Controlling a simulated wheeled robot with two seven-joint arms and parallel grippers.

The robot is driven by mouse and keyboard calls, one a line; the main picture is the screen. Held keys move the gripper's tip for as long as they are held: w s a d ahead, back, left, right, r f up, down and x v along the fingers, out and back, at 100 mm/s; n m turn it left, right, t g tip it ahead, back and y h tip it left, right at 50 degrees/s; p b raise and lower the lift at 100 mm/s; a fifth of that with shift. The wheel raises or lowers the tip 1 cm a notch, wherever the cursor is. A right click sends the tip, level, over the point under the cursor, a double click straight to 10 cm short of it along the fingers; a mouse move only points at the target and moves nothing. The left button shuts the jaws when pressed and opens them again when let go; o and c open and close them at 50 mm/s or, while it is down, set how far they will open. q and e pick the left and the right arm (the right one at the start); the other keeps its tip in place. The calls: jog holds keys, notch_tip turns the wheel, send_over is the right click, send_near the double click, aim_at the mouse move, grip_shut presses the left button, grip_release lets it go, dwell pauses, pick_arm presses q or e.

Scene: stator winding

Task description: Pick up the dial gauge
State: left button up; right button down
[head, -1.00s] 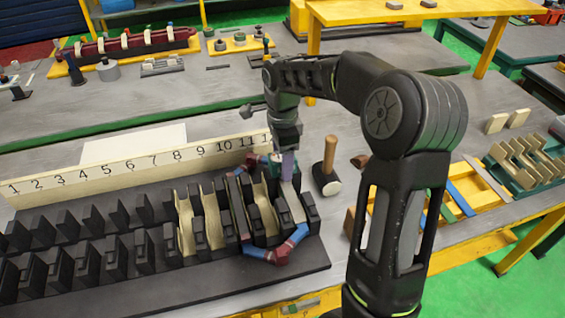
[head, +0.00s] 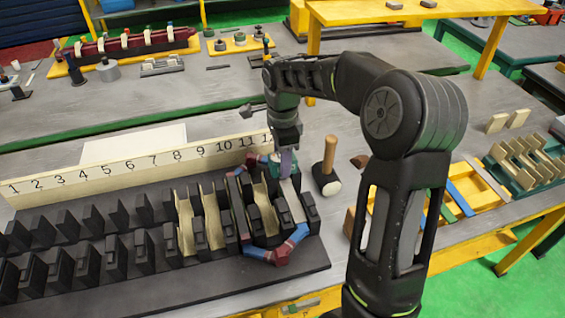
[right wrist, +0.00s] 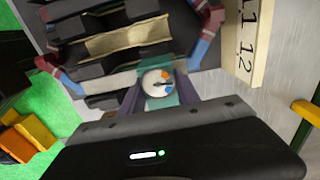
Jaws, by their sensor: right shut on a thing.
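The dial gauge (right wrist: 157,82) shows in the right wrist view as a round white face with an orange and a blue mark. It sits between the two fingers of my right gripper (right wrist: 158,94), which is shut on it. In the head view my right gripper (head: 286,163) is low at the right end of the black slotted stator block (head: 285,262), near the board's 12 mark. The gauge face cannot be made out there. My left gripper is not in view.
A numbered board (head: 130,167) stands behind the stator block. A red and blue coil (head: 262,254) loops around slots close to my gripper. A mallet (head: 327,170) stands just to the right. A yellow tray (head: 480,203) with tools lies farther right.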

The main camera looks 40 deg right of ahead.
jog(key=shift+r, duration=0.65)
notch_tip(320, 180, up, 9)
jog(key=shift+f, duration=0.1)
dwell(0.4)
jog(key=shift+r+p, duration=2.5)
